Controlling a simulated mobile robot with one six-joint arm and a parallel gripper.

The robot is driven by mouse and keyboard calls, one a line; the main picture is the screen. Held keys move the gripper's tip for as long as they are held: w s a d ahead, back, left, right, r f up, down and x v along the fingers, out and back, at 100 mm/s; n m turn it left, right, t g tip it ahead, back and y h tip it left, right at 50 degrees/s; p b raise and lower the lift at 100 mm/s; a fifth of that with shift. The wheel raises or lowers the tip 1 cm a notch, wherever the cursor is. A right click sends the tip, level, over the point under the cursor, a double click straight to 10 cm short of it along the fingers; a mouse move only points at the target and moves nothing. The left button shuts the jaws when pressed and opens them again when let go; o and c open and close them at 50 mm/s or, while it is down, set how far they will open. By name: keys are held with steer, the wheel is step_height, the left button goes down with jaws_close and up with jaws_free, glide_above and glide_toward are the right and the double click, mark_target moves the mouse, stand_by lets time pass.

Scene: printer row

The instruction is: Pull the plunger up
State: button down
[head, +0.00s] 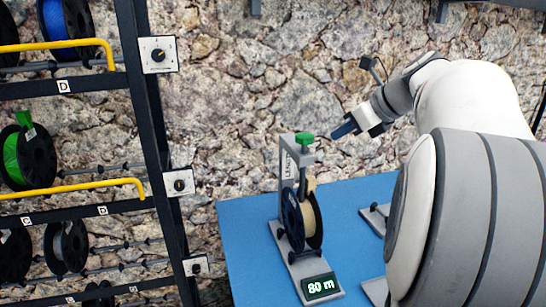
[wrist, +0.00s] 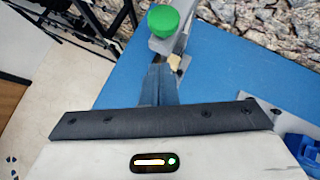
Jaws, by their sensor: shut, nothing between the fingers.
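The plunger's green knob (head: 304,138) sits at the top of a grey upright stand (head: 287,165) on the blue table. The plunger's stem is mostly hidden.
A dark rack (head: 155,120) with filament spools and yellow bars (head: 75,192) stands at the left. A stone wall (head: 230,90) is behind. The blue table (head: 243,240) has grey plates at right, partly behind my arm. A blue object (wrist: 305,150) shows in the wrist view.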

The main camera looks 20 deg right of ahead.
mark_target(306, 152)
steer(key=shift+m, duration=0.3)
steer(key=x, duration=0.6)
steer(key=b+x, duration=0.1)
steer(key=x, duration=0.2)
steer(key=shift+w+d+f, duration=0.15)
steer(key=shift+w, duration=0.3)
